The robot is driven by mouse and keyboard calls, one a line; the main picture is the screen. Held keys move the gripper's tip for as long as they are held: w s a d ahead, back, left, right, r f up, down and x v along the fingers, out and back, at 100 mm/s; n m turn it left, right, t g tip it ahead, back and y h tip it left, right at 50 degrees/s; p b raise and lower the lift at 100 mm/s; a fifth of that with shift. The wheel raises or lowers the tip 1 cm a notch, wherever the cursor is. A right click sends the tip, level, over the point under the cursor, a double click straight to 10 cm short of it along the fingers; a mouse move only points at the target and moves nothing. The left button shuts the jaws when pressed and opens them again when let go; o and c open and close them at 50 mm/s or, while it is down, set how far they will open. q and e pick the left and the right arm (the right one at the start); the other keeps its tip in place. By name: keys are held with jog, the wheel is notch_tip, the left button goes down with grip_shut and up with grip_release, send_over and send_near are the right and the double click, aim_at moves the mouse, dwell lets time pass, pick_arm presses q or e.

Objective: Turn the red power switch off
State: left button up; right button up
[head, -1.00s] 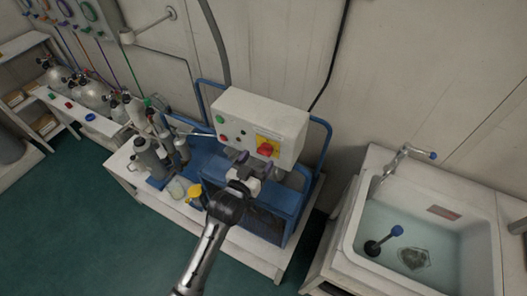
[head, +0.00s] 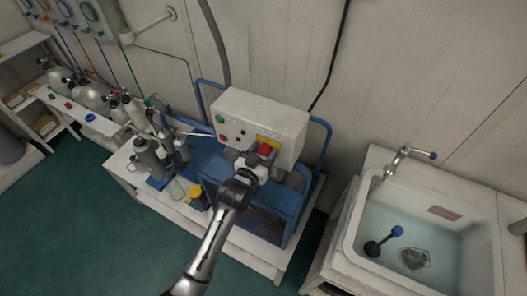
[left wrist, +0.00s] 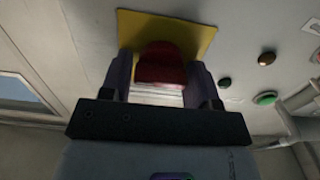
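The red power switch (head: 266,149) is a red knob on a yellow plate (left wrist: 205,34) on the front of a pale control box (head: 262,112). In the left wrist view the red knob (left wrist: 162,66) sits between the two purple-grey fingers of my left gripper (left wrist: 161,80). The fingers are apart, one on each side of the knob, and I cannot tell if they touch it. In the head view my left gripper (head: 262,158) is right at the switch and covers part of it. My right gripper is not in view.
The box has green (head: 220,119) and other small buttons left of the switch. Below it is a blue-framed machine (head: 284,205) on a white bench. Bottles and a yellow-capped jar (head: 196,196) stand to the left. A sink (head: 425,230) is at the right.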

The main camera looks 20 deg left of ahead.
pick_arm(q)
jog(key=c, duration=0.5)
